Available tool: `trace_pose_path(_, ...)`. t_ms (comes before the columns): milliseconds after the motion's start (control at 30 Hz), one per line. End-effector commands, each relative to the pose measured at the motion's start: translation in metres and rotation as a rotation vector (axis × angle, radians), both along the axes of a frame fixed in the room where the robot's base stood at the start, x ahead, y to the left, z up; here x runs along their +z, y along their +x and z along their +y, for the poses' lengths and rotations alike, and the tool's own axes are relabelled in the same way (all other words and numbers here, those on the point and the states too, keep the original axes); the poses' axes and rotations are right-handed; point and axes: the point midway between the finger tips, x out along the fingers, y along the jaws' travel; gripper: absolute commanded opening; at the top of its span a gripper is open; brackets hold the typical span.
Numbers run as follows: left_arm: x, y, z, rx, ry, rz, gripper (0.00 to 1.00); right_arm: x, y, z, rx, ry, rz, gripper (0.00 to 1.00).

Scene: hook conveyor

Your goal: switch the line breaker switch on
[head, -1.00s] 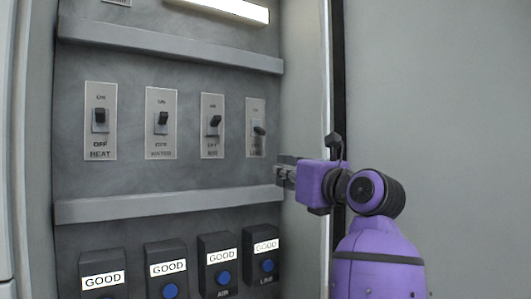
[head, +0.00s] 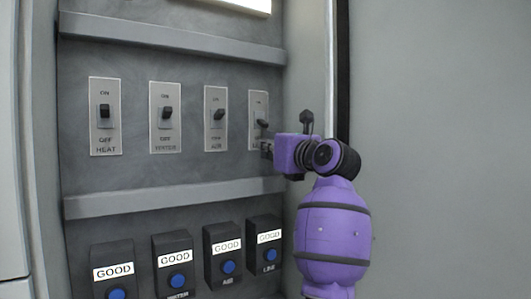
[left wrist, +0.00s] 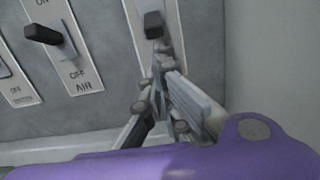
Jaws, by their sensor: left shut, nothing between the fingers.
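The line breaker switch (head: 262,123) is the rightmost switch in the upper row in the head view. Its black lever sits lower on its plate than the other levers and appears tilted down. The lever also shows at the top of the left wrist view (left wrist: 153,24). My left gripper (head: 266,148) is shut and empty, just below the lever at the lower part of the plate, covering some of its label. In the left wrist view its closed fingers (left wrist: 160,88) point up toward the lever; whether they touch it I cannot tell. My right gripper is not in view.
Several other switches, including heat (head: 104,112) and air (head: 217,115), stand to the left with levers up. A grey ledge (head: 170,197) runs below. Boxes with blue buttons and lit "GOOD" signs (head: 264,240) are underneath. The cabinet side wall (head: 308,60) is close on the right.

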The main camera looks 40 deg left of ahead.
Motion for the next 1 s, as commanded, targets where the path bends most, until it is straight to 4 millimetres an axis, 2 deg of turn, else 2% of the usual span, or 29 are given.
trace_pose_path(467, 0.004, -0.001, -0.002, 0.0, -0.002, 0.003, 0.0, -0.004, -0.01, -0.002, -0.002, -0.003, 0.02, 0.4)
trace_pose_path(1000, 0.011, -0.003, -0.017, 0.0, -0.082, 0.034, 0.0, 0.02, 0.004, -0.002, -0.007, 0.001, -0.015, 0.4)
